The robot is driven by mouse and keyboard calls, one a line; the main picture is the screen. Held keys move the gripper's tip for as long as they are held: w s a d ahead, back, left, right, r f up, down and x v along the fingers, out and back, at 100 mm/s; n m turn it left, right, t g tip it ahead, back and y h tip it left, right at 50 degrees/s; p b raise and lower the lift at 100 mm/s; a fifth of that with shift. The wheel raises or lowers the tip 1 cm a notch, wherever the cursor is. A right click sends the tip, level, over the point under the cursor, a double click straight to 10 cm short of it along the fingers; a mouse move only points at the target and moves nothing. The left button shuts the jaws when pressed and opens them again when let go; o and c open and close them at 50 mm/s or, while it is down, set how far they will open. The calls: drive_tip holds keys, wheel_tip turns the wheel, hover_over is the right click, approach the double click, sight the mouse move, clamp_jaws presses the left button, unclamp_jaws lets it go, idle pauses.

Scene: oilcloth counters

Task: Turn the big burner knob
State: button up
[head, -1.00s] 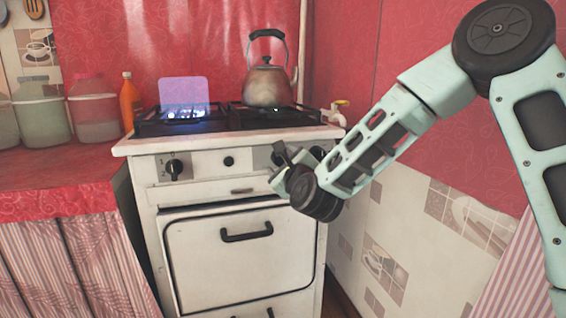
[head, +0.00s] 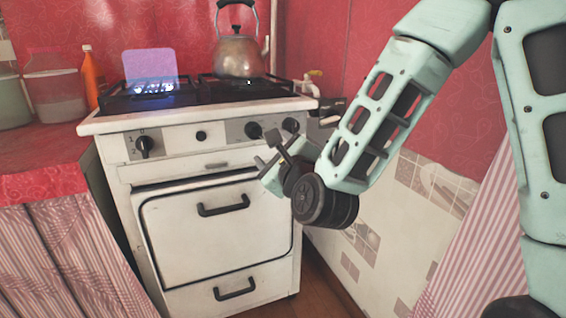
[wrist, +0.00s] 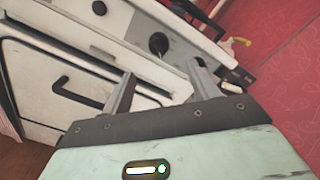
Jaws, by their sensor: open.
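The white stove (head: 215,215) has dark knobs on its front panel. One knob (head: 145,146) is at the left; two more, an inner right knob (head: 253,130) and an outer right knob (head: 290,125), are at the right. I cannot tell which is the big burner knob. My gripper (head: 267,151) is open and empty, in front of the panel's right end, just below the right-hand knobs. In the wrist view a black knob (wrist: 158,43) lies beyond and between the open fingers (wrist: 160,73), apart from them.
A kettle (head: 239,52) stands on the right burner. Oven handles (head: 223,206) stick out below the panel. A tiled wall (head: 400,230) is close at the right; a red counter (head: 40,163) is at the left.

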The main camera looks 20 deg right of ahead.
drive_tip(key=shift+s+f+b, duration=0.15)
drive_tip(key=shift+s+b, duration=1.15)
drive_tip(key=shift+b, duration=0.9)
drive_tip(key=shift+s+f+b, duration=0.15)
drive_tip(key=shift+s+b, duration=1.15)
drive_tip(key=shift+b, duration=0.85)
